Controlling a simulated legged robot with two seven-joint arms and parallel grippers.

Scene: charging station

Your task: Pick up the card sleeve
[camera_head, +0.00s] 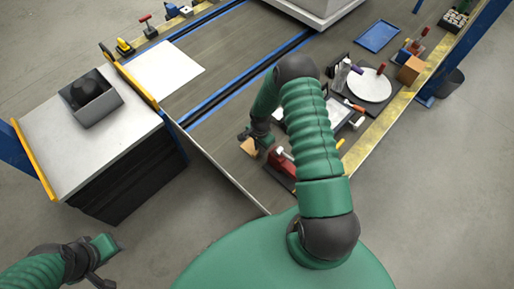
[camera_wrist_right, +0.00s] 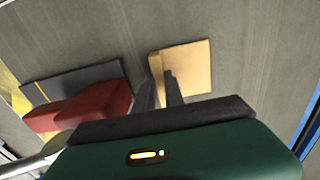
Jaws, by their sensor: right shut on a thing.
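The card sleeve appears to be the flat tan square (camera_wrist_right: 190,66) ahead of my right fingers in the right wrist view. It also shows as a small tan piece (camera_head: 250,147) in the head view, by the end of my right arm. My right gripper (camera_wrist_right: 160,84) is shut on the near left edge of the sleeve, with the rest extending past the fingertips. Whether the sleeve touches the table is hard to tell. My left gripper (camera_head: 104,262) is at the lower left over the floor, away from the table, and its finger opening is unclear.
A red tool (camera_wrist_right: 92,108) on a dark mat (camera_wrist_right: 70,82) lies left of the sleeve in the wrist view. A white disc (camera_head: 369,85), blue tray (camera_head: 377,36) and brown box (camera_head: 410,69) stand at the right. Blue rails (camera_head: 245,78) cross the table.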

